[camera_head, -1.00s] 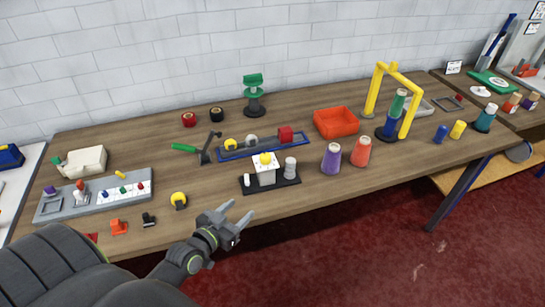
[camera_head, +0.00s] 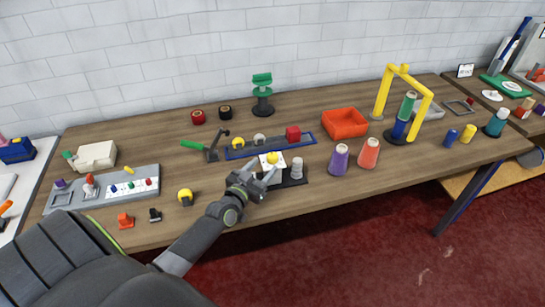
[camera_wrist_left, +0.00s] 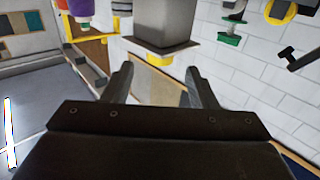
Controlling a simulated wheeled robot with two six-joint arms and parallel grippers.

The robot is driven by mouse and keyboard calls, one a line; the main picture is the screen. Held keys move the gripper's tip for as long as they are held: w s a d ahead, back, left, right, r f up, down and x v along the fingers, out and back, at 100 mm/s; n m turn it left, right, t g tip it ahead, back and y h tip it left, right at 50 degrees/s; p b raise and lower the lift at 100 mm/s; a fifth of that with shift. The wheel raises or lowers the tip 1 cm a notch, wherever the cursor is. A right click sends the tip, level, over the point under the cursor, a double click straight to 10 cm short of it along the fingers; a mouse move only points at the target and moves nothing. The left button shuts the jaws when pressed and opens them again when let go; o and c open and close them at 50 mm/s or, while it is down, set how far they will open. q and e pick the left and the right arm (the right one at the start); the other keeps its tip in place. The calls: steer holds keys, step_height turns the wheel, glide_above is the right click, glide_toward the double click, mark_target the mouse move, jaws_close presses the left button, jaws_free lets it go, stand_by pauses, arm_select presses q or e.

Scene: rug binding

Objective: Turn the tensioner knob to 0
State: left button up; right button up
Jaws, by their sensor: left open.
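The tensioner looks to be the white block (camera_head: 270,174) on a black base (camera_head: 296,181), with a yellow knob (camera_head: 271,157) on its top. My left gripper (camera_head: 262,172) is open at the near left side of this block, its fingers partly covering it. In the left wrist view, which shows the scene inverted, the yellow knob (camera_wrist_left: 158,59) lies between the two open fingers (camera_wrist_left: 160,75) and beyond their tips, apart from them. The grey block (camera_wrist_left: 162,22) shows there too. No dial mark or number can be read. My right gripper is not in view.
A grey-white post (camera_head: 297,168) stands on the same base, right of the block. Purple (camera_head: 339,159) and red (camera_head: 369,154) cones stand further right. A blue tray (camera_head: 262,149) lies behind, and a yellow-topped part (camera_head: 185,196) sits to the left.

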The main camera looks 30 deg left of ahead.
mark_target(269, 159)
arm_select(q)
steer(key=w+b, duration=0.1)
steer(key=w, duration=0.5)
steer(key=shift+w+a, duration=0.15)
steer(key=shift+w, duration=0.05)
